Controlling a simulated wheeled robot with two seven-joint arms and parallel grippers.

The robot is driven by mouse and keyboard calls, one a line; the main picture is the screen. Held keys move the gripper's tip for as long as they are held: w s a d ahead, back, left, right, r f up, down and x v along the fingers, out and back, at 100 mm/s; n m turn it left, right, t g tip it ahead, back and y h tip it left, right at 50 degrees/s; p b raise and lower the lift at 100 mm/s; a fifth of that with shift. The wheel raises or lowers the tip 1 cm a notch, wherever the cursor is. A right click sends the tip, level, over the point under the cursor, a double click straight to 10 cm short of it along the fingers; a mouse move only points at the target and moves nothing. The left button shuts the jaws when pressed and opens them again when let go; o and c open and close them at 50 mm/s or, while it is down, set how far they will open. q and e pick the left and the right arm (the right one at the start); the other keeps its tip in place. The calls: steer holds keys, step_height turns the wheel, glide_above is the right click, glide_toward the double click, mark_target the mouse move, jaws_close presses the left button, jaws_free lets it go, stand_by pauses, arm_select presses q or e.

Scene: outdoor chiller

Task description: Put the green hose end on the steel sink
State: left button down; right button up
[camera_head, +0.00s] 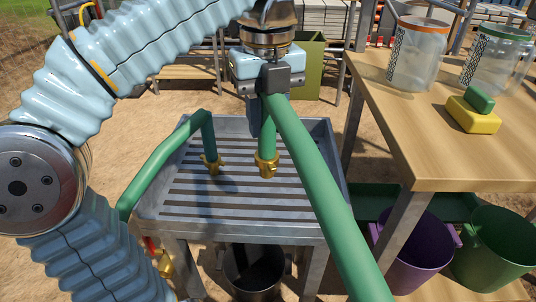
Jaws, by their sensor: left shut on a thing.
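The steel sink (236,228) has a slatted top and stands in the middle of the view. My left gripper (266,98) is above its back right part, shut on a green hose (318,180). From the gripper, the hose's short end hangs straight down to a brass fitting (267,166) over the slats; I cannot tell if it touches them. The rest of the hose runs down to the lower right. A second green hose length (165,158) bends over the sink's left side, with its brass fitting (212,164) at the slats. My right gripper is not in view.
A wooden table (432,150) at right bears two jars (417,55) (497,58) and a yellow-green sponge-like block (473,114). Below are purple (414,250) and green (494,250) buckets. A metal bucket (252,272) stands under the sink. The front slats are clear.

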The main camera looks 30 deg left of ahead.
arm_select(q)
steer(key=w+a+f+b, duration=0.1)
steer(key=w+a+f, duration=0.2)
steer(key=w+f, duration=0.9)
steer(key=shift+w+a+f+b, duration=0.3)
steer(key=shift+w+f, duration=0.1)
steer(key=shift+w, duration=0.25)
steer(key=c, duration=0.8)
jaws_free()
step_height(320, 180, up, 12)
steer(key=p, duration=0.3)
steer(key=shift+p, duration=0.4)
